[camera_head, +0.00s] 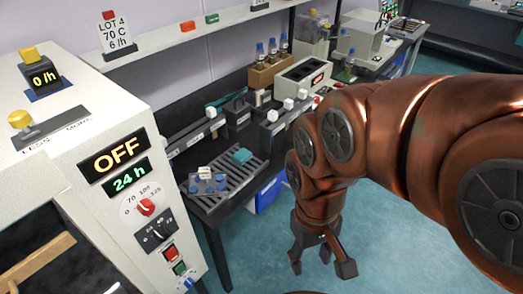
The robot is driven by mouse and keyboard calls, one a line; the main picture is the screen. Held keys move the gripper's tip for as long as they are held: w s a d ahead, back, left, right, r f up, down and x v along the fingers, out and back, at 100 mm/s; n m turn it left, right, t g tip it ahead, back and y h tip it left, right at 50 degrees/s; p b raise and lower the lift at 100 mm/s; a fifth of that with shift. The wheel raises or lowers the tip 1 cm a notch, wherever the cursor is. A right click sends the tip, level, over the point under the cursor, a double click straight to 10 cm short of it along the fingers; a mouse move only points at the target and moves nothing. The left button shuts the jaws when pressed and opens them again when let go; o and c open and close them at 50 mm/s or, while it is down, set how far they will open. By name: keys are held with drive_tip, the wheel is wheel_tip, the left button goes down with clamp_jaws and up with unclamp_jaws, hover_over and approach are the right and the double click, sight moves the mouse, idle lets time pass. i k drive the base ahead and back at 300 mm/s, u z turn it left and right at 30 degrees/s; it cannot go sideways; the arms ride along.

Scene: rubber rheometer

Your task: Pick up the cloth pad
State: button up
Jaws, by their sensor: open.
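A small teal piece (242,156), which looks like the cloth pad, lies on a dark ribbed tray (238,176) on the bench. It is small in this view, so its cloth texture cannot be made out. My gripper (321,268) hangs below my copper-coloured arm, to the right of the bench and over the teal floor. It points down with its fingers spread, open and empty. It is well apart from the teal piece.
A small holder with blue knobs (208,182) stands on the same tray, left of the teal piece. A large white machine (100,160) showing OFF and 24 h fills the left. Bottles (266,50) stand in a wooden rack behind. A blue bin (267,194) sits below the bench.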

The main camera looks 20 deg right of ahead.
sight(242, 156)
drive_tip(key=u, duration=3.1)
drive_tip(key=k, duration=0.9)
drive_tip(key=z, duration=1)
drive_tip(key=i, duration=0.5)
drive_tip(key=u, duration=0.05)
